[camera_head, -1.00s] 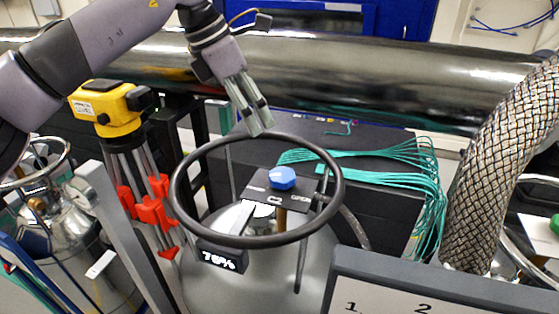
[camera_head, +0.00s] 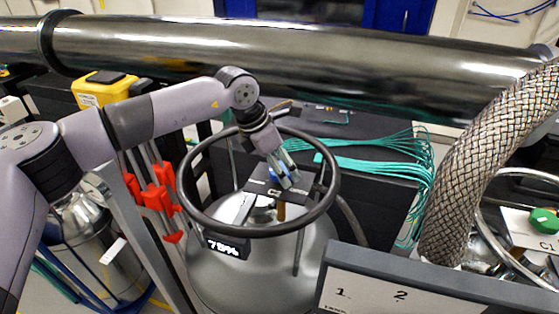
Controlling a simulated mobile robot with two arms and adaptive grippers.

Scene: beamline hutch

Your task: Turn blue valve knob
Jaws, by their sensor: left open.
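The blue valve knob (camera_head: 274,174) sits on a black plate marked C2 (camera_head: 258,187), on top of a grey metal vessel (camera_head: 265,272). A dark ring handle (camera_head: 189,211) surrounds the plate. My left gripper (camera_head: 288,179) is open, pointing down inside the ring, with its fingers at the knob and covering most of it. I cannot tell whether the fingers touch the knob. A small display (camera_head: 224,246) on the vessel reads about 79%. My right gripper is not in view.
A braided hose (camera_head: 490,150) curves down at the right beside a green knob (camera_head: 543,220). A large metal pipe (camera_head: 300,60) crosses behind. A panel marked 1 and 2 (camera_head: 420,289) is in front.

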